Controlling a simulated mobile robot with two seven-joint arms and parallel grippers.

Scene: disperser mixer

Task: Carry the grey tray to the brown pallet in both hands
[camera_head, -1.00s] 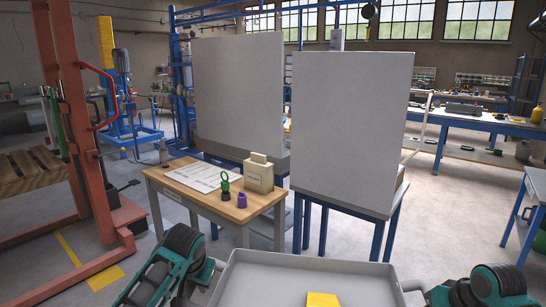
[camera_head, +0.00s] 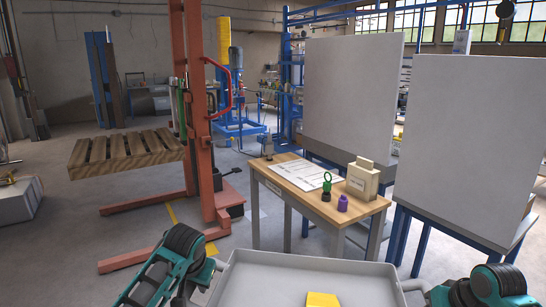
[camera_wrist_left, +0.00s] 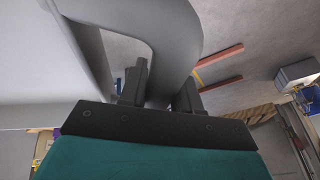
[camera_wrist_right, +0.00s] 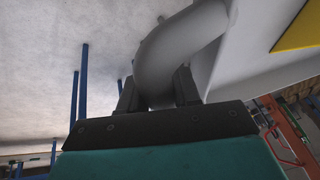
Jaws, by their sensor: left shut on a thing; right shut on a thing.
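The grey tray (camera_head: 270,277) is at the bottom middle of the head view, held in front of me, with a yellow item (camera_head: 322,299) inside it. My left gripper (camera_wrist_left: 160,85) is shut on the tray's curved grey handle (camera_wrist_left: 180,45). My right gripper (camera_wrist_right: 160,90) is shut on the other handle (camera_wrist_right: 175,50). In the head view the left gripper (camera_head: 203,272) is at the tray's left side and the right gripper at its right side. The brown pallet (camera_head: 125,152) is of wooden slats and sits raised on the orange lifter at the left.
The orange lifter (camera_head: 198,120) has a mast and floor legs (camera_head: 150,260) beside the pallet. A wooden table (camera_head: 300,205) with papers, a beige container and a purple item stands ahead. Two large grey panels (camera_head: 350,100) stand at the right. Floor (camera_head: 60,230) at the left is open.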

